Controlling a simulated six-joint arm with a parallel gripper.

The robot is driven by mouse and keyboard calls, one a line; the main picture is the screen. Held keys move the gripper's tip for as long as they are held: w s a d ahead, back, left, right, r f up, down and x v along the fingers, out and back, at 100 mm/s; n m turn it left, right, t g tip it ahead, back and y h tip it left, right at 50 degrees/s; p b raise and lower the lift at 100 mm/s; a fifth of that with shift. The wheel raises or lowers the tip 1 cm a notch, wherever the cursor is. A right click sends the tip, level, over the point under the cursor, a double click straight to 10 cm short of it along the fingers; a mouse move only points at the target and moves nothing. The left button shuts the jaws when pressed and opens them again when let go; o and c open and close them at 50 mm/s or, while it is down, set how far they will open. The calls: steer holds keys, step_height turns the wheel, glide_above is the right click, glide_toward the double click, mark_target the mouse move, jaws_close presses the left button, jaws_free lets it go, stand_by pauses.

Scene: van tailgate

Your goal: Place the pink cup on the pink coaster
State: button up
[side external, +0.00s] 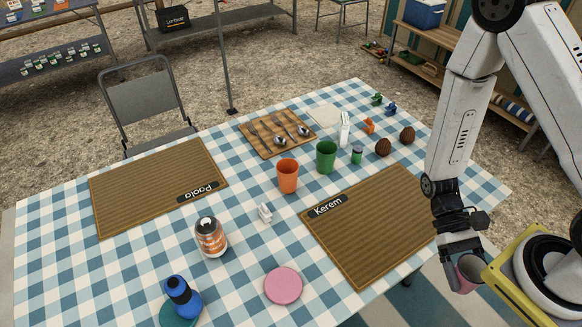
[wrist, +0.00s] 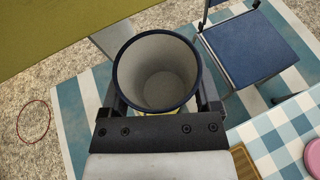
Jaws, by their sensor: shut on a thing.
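The pink cup (side external: 467,274) is in my gripper (side external: 460,258), beyond the right edge of the table in the side external view. Part of the cup is hidden by the gripper there. In the wrist view the cup (wrist: 157,72) sits between the two jaws, its open mouth with a dark rim and grey inside facing the camera. My gripper (wrist: 158,98) is shut on it. The pink coaster (side external: 283,285) lies flat and bare near the table's front, well left of the gripper. It also shows cut off at the wrist view's right edge (wrist: 313,157).
The Kerem placemat (side external: 370,225) lies between gripper and coaster. Clear cloth surrounds the coaster.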

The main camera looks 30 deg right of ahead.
steer(key=w+a+f+m+t+y, duration=0.1)
steer(key=w+a+m+t+y, duration=0.3)
steer(key=w+a+m+t, duration=0.2)
steer(key=w+a+f+m+t+y, duration=0.1)
steer(key=w+a+m+t+y, duration=0.3)
steer(key=a, duration=0.7)
steer(key=shift+w+a+m+t+y, duration=0.25)
steer(key=shift+w+m+t, duration=1)
steer(key=shift+m, duration=0.65)
steer(key=shift+f, duration=0.1)
glide_above(285, 285)
steer(key=f, duration=0.8)
steer(key=shift+s+d+f, duration=0.2)
steer(key=shift+s+f, duration=0.05)
steer(key=shift+s, duration=0.1)
steer(key=shift+w+a+f, duration=0.2)
steer(key=shift+w+f, duration=0.15)
steer(key=shift+f, duration=0.05)
